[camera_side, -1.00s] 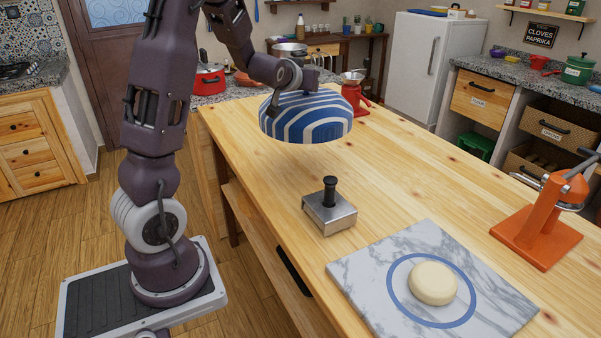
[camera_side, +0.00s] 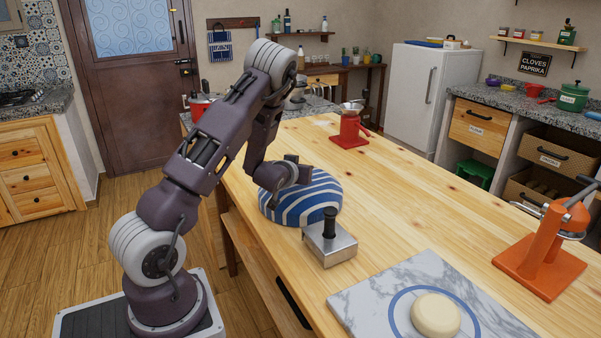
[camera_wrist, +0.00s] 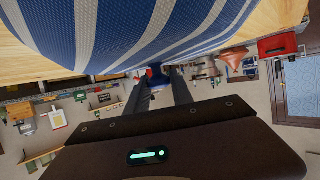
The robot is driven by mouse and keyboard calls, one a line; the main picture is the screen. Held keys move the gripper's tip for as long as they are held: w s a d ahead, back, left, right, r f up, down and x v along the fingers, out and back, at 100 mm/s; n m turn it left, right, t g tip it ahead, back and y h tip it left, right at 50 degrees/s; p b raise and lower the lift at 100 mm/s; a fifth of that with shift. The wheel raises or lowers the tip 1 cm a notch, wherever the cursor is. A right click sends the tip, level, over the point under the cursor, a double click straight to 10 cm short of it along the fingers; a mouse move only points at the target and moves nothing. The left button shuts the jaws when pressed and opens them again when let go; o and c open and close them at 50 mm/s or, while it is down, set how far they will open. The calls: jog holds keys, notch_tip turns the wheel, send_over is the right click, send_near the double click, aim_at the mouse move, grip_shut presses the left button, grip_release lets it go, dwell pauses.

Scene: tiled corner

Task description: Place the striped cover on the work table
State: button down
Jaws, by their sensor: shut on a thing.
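The blue-and-white striped cover (camera_side: 318,200) is a dome low over the wooden work table (camera_side: 400,190), just behind a metal block. It appears to sit on the tabletop; its near lower edge is partly hidden by the block. My gripper (camera_side: 296,172) is at the top of the cover and shut on it. In the wrist view the cover (camera_wrist: 130,30) fills the upper part, and the fingers of my gripper (camera_wrist: 166,88) reach to its surface. The exact grip point is hard to see.
The metal block with a black knob (camera_side: 330,243) stands close in front of the cover. A marble board (camera_side: 372,290) with a pale round of dough (camera_side: 436,315) lies nearer. An orange press (camera_side: 540,250) is at right, a red grinder (camera_side: 349,130) behind. The table's middle is clear.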

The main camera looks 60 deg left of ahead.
jog(key=shift+f, duration=0.2)
jog(key=c, duration=1.1)
grip_release()
